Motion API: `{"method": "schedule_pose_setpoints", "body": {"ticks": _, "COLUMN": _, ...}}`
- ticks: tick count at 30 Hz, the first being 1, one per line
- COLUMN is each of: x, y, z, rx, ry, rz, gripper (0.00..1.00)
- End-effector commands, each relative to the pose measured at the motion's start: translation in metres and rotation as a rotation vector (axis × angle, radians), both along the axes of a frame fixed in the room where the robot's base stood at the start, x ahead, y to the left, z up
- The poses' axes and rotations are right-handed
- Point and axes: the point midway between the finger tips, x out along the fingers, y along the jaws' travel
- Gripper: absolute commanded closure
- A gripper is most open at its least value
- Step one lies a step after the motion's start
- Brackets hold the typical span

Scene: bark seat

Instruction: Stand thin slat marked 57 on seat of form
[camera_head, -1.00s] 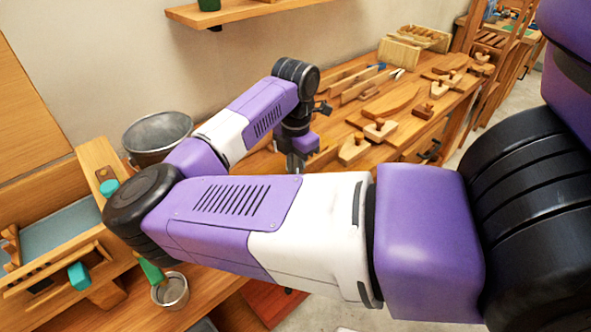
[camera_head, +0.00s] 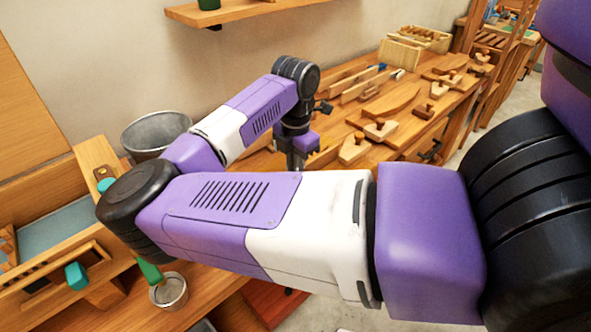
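My gripper (camera_head: 296,162) hangs over the bench near its middle, pointing down. Its fingers are small, dark and partly behind my arm, so I cannot tell whether it is open or shut or holds anything. Thin wooden slats (camera_head: 364,86) lie on the bench to the right of it, toward the wall. No number 57 is readable on any of them. Several wooden blocks with knobs (camera_head: 380,128) lie nearer the front edge. I cannot tell which wooden piece is the form or where its seat is.
A metal bucket (camera_head: 155,133) stands at the left by the wall. A small metal cup (camera_head: 170,291) with a green-handled tool is near the front left. A slotted wooden box (camera_head: 400,52) stands at the far end. My arm hides much of the middle bench.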

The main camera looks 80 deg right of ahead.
Motion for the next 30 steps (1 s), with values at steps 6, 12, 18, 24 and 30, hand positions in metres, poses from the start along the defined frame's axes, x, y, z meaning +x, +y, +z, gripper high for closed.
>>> {"method": "schedule_pose_setpoints", "body": {"ticks": 6, "x": 0.0001, "y": 0.0000, "z": -0.0017, "rx": 0.000, "ry": 0.000, "rz": 0.000, "gripper": 1.00}}
{"method": "schedule_pose_setpoints", "body": {"ticks": 12, "x": 0.0001, "y": 0.0000, "z": -0.0017, "rx": 0.000, "ry": 0.000, "rz": 0.000, "gripper": 0.68}}
{"method": "schedule_pose_setpoints", "body": {"ticks": 18, "x": 0.0001, "y": 0.0000, "z": -0.0019, "rx": 0.000, "ry": 0.000, "rz": 0.000, "gripper": 0.66}}
{"method": "schedule_pose_setpoints", "body": {"ticks": 24, "x": 0.0001, "y": 0.0001, "z": -0.0021, "rx": 0.000, "ry": 0.000, "rz": 0.000, "gripper": 0.66}}
{"method": "schedule_pose_setpoints", "body": {"ticks": 30, "x": 0.0003, "y": 0.0001, "z": 0.0044, "rx": 0.000, "ry": 0.000, "rz": 0.000, "gripper": 0.66}}
